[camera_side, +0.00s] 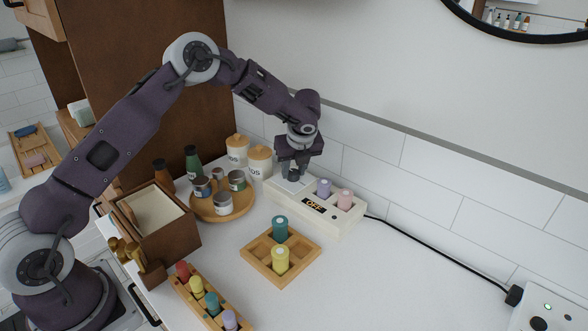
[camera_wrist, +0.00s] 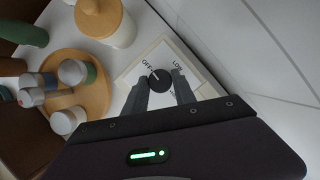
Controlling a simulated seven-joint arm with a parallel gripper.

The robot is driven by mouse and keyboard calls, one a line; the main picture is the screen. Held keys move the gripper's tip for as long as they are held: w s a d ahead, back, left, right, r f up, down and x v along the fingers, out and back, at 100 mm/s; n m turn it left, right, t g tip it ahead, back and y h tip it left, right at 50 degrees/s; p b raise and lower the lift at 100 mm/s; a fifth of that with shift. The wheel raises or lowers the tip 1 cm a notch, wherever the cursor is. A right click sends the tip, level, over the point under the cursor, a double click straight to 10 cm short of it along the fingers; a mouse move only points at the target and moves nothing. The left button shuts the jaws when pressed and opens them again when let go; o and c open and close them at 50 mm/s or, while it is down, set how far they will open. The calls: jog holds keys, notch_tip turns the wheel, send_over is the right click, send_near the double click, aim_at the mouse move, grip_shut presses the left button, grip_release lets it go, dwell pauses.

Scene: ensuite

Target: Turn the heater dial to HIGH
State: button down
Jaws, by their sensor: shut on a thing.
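The heater (camera_side: 338,224) is a cream box against the tiled wall, and its front display (camera_side: 314,205) reads OFF. Its round black dial (camera_wrist: 160,80) sits on the top at the left end. In the wrist view the labels OFF (camera_wrist: 147,64) and LOW (camera_wrist: 177,64) show beside the dial, and its pale pointer mark faces OFF. A HIGH label is not readable; my gripper covers part of the panel. My gripper (camera_wrist: 159,84) points down over the dial and is shut on it, one finger on each side. It also shows in the side view (camera_side: 293,175).
A wooden tray (camera_side: 258,264) stands in front.

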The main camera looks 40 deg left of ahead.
jog(key=m+t+h, duration=0.1)
jog(key=m, duration=0.3)
jog(key=shift+s+a, duration=0.1)
jog(key=m, duration=0.2)
jog(key=m+t+h, duration=0.1)
jog(key=m, duration=0.1)
jog(key=shift+a+m+h, duration=0.1)
jog(key=shift+m+h, duration=0.2)
jog(key=m+h, duration=0.1)
jog(key=m, duration=0.3)
jog(key=shift+a+m+h, duration=0.15)
jog(key=shift+m+h, duration=0.15)
jog(key=shift+h, duration=0.1)
jog(key=m+h, duration=0.1)
jog(key=m, duration=0.2)
jog(key=shift+a+m, duration=0.1)
jog(key=shift+m, duration=0.2)
jog(key=m+g+h, duration=0.1)
jog(key=m, duration=0.2)
jog(key=shift+h, duration=0.3)
jog(key=m+g+h, duration=0.1)
jog(key=m, duration=0.3)
jog(key=shift+a, duration=0.1)
jog(key=m+g, duration=0.1)
jog(key=m, duration=0.3)
jog(key=m+g, duration=0.1)
jog(key=m, duration=0.1)
jog(key=shift+w+g, duration=0.25)
jog(key=shift+g, duration=0.05)
jog(key=shift+m, duration=0.4)
